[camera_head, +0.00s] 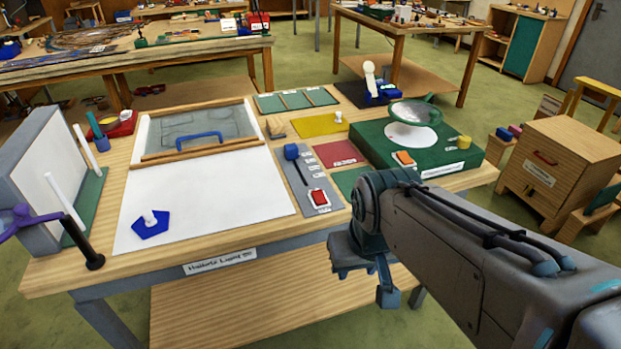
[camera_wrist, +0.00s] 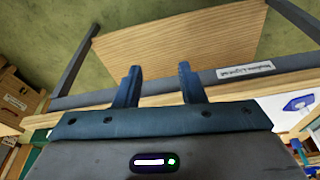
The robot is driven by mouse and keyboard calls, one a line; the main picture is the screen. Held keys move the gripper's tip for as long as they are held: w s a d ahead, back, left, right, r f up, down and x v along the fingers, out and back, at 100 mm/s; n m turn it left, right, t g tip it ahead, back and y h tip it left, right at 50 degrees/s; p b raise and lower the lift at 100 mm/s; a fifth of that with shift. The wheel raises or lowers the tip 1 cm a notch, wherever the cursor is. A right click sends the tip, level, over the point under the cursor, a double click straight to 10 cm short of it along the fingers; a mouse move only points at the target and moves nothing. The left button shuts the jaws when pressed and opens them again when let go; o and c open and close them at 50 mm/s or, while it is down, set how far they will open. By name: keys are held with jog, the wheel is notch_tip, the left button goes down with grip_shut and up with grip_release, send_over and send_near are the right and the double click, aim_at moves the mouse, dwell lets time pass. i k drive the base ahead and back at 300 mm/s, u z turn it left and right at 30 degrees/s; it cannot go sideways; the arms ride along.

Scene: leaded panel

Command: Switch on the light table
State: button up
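The light table appears to be the wooden bench with a white flat surface (camera_head: 235,190) and a front label (camera_head: 219,262) that is hard to read. I cannot tell whether the white surface is lit. My gripper (camera_head: 365,284) is in front of the bench's near edge, apart from the switch. In the wrist view, my gripper's fingers (camera_wrist: 160,75) are spread with nothing between them.
A blue pentagonal piece with a white knob (camera_head: 150,226) sits on the white surface. A framed pane with a blue handle (camera_head: 199,141) lies behind it. Upright rods (camera_head: 65,199) stand at left.

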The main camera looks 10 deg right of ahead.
aim_at(320, 198)
jog(key=k, duration=0.6)
jog(key=u, duration=0.5)
jog(key=i, duration=1.05)
jog(key=z, duration=0.3)
